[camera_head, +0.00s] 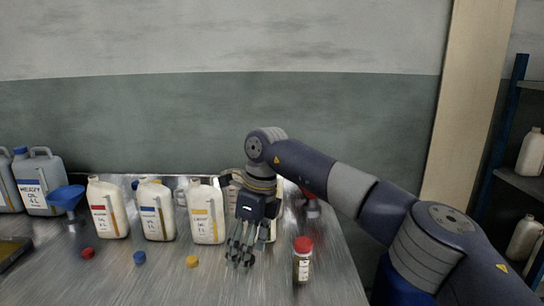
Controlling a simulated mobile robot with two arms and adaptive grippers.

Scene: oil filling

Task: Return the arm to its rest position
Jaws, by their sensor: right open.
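My right arm (388,208) comes in from the lower right and reaches over the bench. My right gripper (240,258) points down above the metal bench (170,280), fingers open and empty as far as I can see. A small jar with a red lid (302,262) stands upright to the right of the gripper, apart from it. Behind the gripper, a pale container is partly hidden by my wrist. My left gripper is not in view.
White oil bottles with a red label (108,208), a blue label (156,212) and a yellow label (206,214) stand left of the gripper. Loose red (88,253), blue (139,257) and yellow (192,261) caps lie before them. A blue funnel (67,198) and grey jugs (40,184) stand farther left.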

